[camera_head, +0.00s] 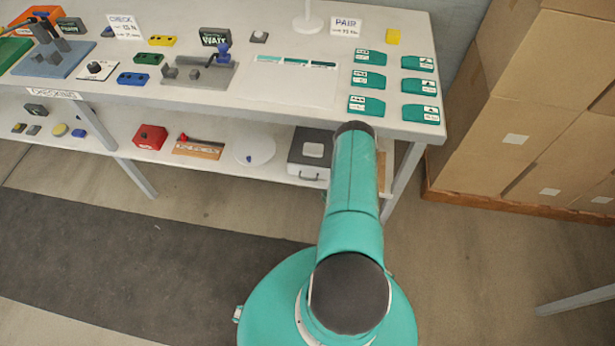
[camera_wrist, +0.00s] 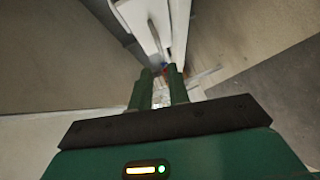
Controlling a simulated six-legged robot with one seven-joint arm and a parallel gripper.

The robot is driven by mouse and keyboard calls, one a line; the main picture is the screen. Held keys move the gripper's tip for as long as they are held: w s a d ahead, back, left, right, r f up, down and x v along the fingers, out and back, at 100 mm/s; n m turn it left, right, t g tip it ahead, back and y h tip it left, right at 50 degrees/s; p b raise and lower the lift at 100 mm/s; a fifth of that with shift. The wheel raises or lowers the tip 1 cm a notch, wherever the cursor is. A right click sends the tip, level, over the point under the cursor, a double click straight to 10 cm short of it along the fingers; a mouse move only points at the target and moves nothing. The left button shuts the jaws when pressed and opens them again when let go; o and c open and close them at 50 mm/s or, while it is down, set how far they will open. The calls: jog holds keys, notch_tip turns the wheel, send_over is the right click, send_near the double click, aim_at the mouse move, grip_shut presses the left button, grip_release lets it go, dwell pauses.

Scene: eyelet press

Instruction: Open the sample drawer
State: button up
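A grey box with a dark top, a pale square panel and a small handle on its front stands on the lower shelf in the head view; it looks like the sample drawer (camera_head: 308,172). Its front looks closed, and my arm covers its right side. My gripper (camera_wrist: 160,84) shows in the wrist view as two green fingers with a gap between them. I see nothing clearly held in the gap. In the head view my gripper is hidden behind my arm. I cannot make out the drawer in the wrist view.
The white table (camera_head: 420,50) carries several teal cases, signs and fixtures. On its lower shelf (camera_head: 225,140) are a red box (camera_head: 150,137), an orange-brown tray (camera_head: 198,149) and a white disc (camera_head: 255,149). Cardboard boxes (camera_head: 540,110) stand at right. A dark mat (camera_head: 130,260) covers open floor.

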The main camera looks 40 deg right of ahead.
send_near(299, 170)
jog(key=w, duration=0.1)
jog(key=w+f, duration=0.1)
jog(key=w, duration=0.1)
jog(key=w+d+f, duration=0.1)
jog(key=shift+w, duration=0.25)
jog(key=shift+c, duration=0.2)
grip_shut()
